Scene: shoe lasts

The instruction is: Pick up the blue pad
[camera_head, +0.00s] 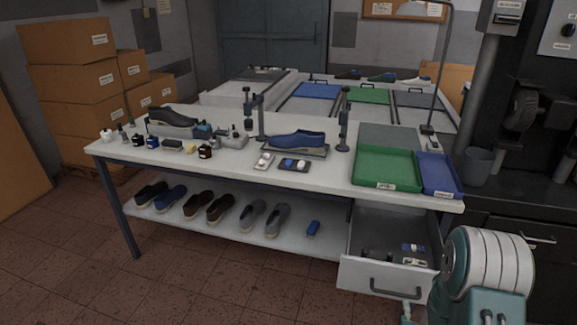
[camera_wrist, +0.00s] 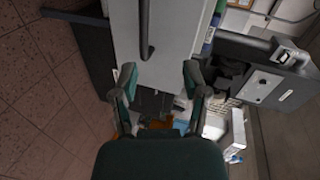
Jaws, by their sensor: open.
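Several small blue things could be the blue pad, and I cannot tell which it is. A flat blue piece (camera_head: 413,247) lies in the open drawer (camera_head: 388,275). A dark small tray (camera_head: 294,165) on the table top holds a blue and a white piece. My gripper (camera_wrist: 159,76) is open and empty in the wrist view, with a pale panel and dark handle (camera_wrist: 147,30) beyond its fingers. No blue pad shows clearly between the fingers.
The white workbench (camera_head: 225,165) carries shoe lasts, bottles, a green tray (camera_head: 386,168) and a blue tray (camera_head: 438,174). Several shoes stand on its lower shelf. A dark cabinet (camera_head: 520,225) is at the right. The floor in front at left is clear.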

